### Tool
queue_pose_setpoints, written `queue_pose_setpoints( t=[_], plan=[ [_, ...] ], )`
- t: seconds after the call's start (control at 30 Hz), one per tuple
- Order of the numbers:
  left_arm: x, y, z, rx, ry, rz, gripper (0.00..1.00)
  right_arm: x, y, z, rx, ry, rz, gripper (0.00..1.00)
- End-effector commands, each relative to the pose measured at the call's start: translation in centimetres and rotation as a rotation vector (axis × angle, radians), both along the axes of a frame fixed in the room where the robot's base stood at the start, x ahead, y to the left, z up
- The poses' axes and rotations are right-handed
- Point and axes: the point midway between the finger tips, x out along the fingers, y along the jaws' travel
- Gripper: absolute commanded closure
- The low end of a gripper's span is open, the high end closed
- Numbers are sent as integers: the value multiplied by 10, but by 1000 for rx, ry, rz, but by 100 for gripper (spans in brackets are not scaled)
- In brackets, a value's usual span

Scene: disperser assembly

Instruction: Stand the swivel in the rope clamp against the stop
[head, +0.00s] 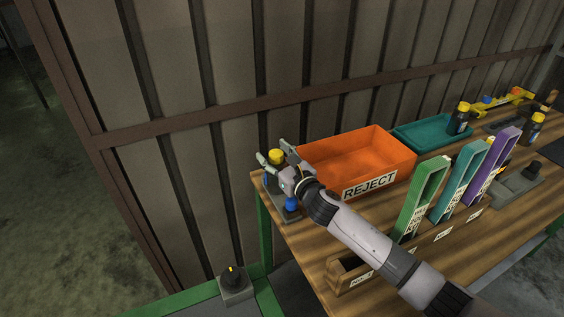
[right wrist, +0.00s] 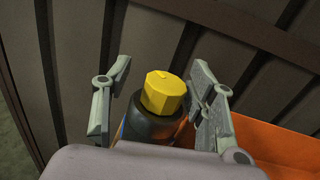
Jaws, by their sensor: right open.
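A dark cylindrical piece with a faceted yellow cap (head: 276,156), which I take to be the swivel, stands upright at the left end of the bench. It also shows in the right wrist view (right wrist: 163,93). My right gripper (head: 275,153) is open, with one finger on either side of this piece; the wrist view shows gaps beside the cap. Below the gripper is a small grey fixture (head: 287,216) with a blue part, perhaps the rope clamp. My gripper hides most of the piece and the stop, so its seating cannot be told. My left gripper is not in view.
An orange REJECT bin (head: 390,168) stands close right of the gripper. Green (head: 418,200), teal and purple upright holders stand farther right. A teal tray (head: 425,133) holds another yellow-capped piece. A corrugated wall is behind the bench. A black knob (head: 233,277) sits on the lower green frame.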

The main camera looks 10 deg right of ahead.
Motion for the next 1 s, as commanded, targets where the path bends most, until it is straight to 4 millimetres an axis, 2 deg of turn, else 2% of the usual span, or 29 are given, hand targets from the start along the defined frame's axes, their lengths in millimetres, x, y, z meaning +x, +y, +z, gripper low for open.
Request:
queue_pose_setpoints(
  t=[0.17,0.4,0.6,0.77,1.0],
  plan=[
    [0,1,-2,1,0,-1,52,-25,-8,-2,-2,2,1,48],
    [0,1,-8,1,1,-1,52,-75,-24,-3,-3,2,1,48],
    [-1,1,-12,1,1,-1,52,-102,-33,-2,-2,2,0,48],
    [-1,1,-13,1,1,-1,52,-110,-35,0,0,1,0,48],
    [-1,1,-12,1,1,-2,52,-111,-35,0,0,0,0,48]
  ],
)
